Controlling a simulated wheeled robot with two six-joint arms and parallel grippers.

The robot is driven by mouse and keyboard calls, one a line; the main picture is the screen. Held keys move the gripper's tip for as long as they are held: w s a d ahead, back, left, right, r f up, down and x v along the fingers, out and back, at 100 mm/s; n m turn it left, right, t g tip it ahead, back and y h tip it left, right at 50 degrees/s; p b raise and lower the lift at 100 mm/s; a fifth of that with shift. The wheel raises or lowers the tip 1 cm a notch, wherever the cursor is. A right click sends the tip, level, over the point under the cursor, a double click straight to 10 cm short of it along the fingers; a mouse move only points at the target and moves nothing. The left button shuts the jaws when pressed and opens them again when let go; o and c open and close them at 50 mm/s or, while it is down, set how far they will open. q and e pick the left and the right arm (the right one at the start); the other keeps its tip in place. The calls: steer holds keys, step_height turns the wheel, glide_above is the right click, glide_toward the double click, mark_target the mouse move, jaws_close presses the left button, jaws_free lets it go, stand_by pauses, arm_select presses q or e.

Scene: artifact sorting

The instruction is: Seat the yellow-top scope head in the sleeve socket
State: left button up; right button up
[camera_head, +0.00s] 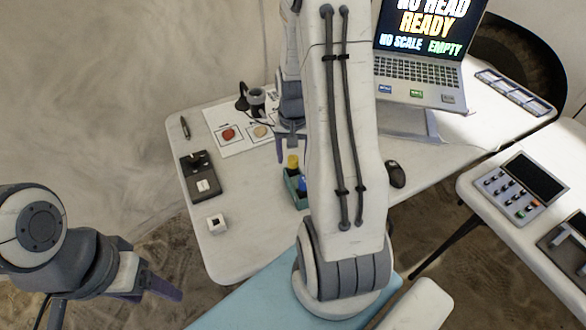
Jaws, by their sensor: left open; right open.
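The yellow-top scope head (292,162) stands upright in a small green holder (291,186) near the middle of the table, with a blue-topped piece (302,184) beside it. My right gripper (292,148) points down, open and empty, just above or behind the yellow top in the picture; its height over it is unclear. My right arm hides part of the holder. A dark upright cylinder with a round opening (257,96) stands on the white sheet; I cannot tell whether it is the sleeve socket. My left gripper (148,288) is open and empty, off the table's front left.
A laptop (418,72) reads "NO HEAD READY". A white sheet (228,145) bears red and tan samples. A black device (201,178), a pen (185,127) and a white block with a dark opening (217,224) lie left. A mouse (396,174) lies right. A control panel (521,186) is on another table.

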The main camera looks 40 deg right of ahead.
mark_target(293, 169)
steer(key=shift+f, duration=1.3)
jaws_close()
steer(key=shift+w, duration=0.1)
